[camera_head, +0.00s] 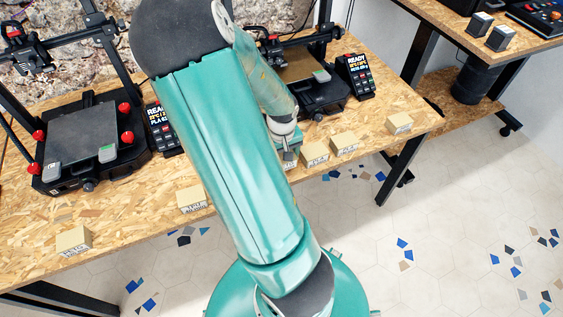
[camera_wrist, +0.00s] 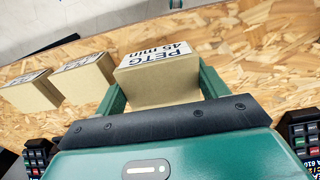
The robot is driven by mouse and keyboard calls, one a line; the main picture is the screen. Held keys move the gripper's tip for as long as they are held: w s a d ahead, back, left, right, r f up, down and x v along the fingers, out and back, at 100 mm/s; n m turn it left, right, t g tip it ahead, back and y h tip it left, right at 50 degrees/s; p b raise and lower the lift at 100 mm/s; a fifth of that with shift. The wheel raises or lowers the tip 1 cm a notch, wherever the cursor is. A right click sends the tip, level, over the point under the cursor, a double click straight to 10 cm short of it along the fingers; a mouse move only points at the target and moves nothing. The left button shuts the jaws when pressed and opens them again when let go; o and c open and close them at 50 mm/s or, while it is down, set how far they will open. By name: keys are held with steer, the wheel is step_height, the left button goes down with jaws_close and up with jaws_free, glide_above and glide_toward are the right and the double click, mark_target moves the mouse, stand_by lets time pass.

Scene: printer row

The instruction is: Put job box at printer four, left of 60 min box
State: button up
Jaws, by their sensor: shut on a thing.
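My gripper (camera_wrist: 161,90) is shut on a tan box labelled PETG 45 min (camera_wrist: 158,80), with a green finger on each side of it. In the head view my gripper (camera_head: 288,145) is at the front of the table, mostly behind my arm, and the held box is largely hidden. Two tan boxes, the nearer (camera_head: 315,153) and the farther (camera_head: 345,143), stand just right of it. They also show left of the held box in the wrist view, the nearer (camera_wrist: 84,77) and the farther (camera_wrist: 32,92). No 60 min label is readable, and printer four cannot be told.
Another box (camera_head: 399,123) stands near the table's right end. Two more, one (camera_head: 192,198) and one (camera_head: 72,241), stand along the front edge at left. A printer (camera_head: 80,135) stands at left, another (camera_head: 310,90) behind my gripper. Ready displays, left (camera_head: 158,120) and right (camera_head: 355,75), stand beside them.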

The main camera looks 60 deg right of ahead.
steer(key=shift+f, duration=1.45)
steer(key=shift+f, duration=0.2)
steer(key=o, duration=1.1)
steer(key=shift+o, duration=0.2)
steer(key=shift+r, duration=0.15)
